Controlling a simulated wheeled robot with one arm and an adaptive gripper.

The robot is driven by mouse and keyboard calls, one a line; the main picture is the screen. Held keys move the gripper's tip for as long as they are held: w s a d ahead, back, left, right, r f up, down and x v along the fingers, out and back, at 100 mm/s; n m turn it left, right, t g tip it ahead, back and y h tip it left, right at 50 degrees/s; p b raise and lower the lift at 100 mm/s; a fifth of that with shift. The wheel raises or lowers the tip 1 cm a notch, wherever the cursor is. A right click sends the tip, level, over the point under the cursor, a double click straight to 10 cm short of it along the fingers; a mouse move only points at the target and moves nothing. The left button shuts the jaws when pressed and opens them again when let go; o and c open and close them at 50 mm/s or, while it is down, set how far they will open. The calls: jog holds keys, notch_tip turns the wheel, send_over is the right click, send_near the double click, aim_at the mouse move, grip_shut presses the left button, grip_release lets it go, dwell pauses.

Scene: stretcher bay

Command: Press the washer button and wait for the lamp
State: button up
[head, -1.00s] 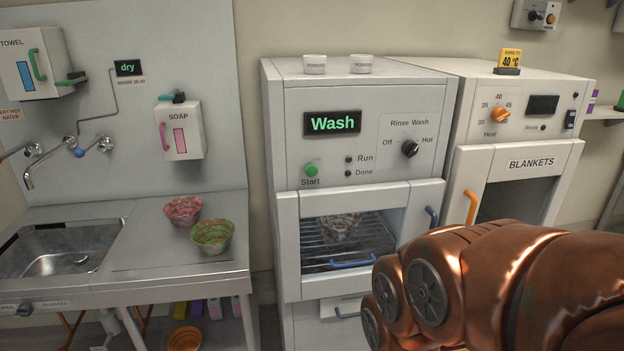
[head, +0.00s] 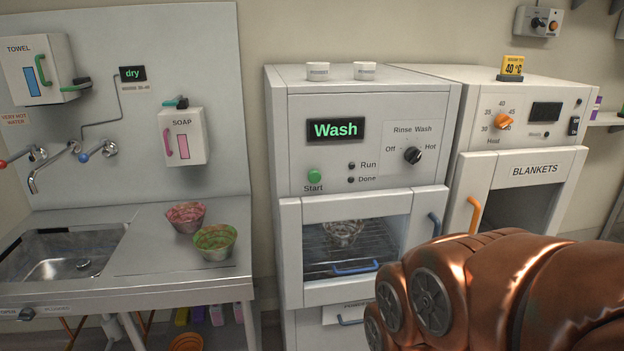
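The washer (head: 295,130) stands in the middle of the head view, with a lit green "Wash" display (head: 336,129). Its round green Start button (head: 314,176) is at the lower left of the panel, with nothing touching it. The Run lamp (head: 352,166) and the Done lamp (head: 351,180) beside it both look dark. A patterned bowl (head: 343,232) shows on the rack behind the washer's front window. My copper arm fills the lower right; my gripper is out of view.
The rinse knob (head: 413,156) is on the washer panel's right. The blanket cabinet (head: 532,156) stands to the right. A pink bowl (head: 186,216) and a green bowl (head: 215,241) sit on the sink counter (head: 150,262).

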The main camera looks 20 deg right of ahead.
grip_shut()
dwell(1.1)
